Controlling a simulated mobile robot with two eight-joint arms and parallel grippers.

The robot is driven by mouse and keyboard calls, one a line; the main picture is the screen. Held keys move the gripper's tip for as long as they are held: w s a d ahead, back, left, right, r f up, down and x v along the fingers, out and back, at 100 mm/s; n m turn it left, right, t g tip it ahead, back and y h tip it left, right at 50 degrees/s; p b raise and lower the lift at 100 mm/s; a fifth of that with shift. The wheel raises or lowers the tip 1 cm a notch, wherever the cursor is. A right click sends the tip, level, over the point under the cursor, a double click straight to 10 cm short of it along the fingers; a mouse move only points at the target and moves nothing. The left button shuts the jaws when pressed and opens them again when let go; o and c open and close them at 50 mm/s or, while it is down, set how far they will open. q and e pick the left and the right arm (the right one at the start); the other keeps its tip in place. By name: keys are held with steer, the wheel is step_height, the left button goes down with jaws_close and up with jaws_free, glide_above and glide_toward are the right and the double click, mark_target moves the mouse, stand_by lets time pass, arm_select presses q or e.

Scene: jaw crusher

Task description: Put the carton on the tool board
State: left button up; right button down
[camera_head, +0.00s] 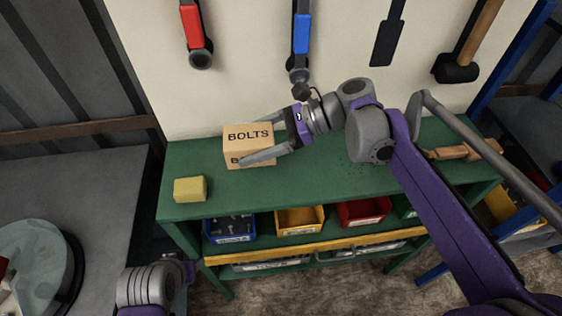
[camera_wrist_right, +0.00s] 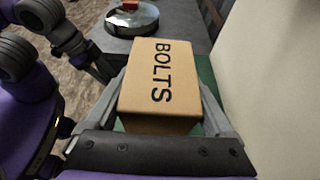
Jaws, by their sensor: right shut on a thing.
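The carton (camera_head: 247,135) is a tan box marked BOLTS. In the head view it is at the green bench top (camera_head: 330,185), in front of the pale tool board (camera_head: 240,80). My right gripper (camera_head: 262,148) is shut on the carton, with one finger across its front face. In the right wrist view the carton (camera_wrist_right: 160,85) sits between the two fingers (camera_wrist_right: 165,118). I cannot tell whether its underside touches the bench. Part of my left arm shows at the bottom left of the head view; its fingertips are not visible.
A yellow block (camera_head: 190,189) lies on the bench's left end. A wooden-handled tool (camera_head: 465,150) lies at the right end. Blue, yellow and red bins (camera_head: 363,212) stand on the shelf below. Tools hang on the board, including red (camera_head: 194,28) and blue-handled (camera_head: 301,35) ones.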

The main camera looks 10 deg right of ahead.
mark_target(257, 180)
step_height(257, 180, down, 9)
steer(key=shift+f+b, duration=0.2)
steer(key=shift+b, duration=0.15)
steer(key=shift+d, duration=0.1)
steer(key=shift+f, duration=0.15)
jaws_free()
steer(key=shift+r, duration=0.25)
steer(key=v, duration=1.2)
steer(key=shift+f, duration=0.15)
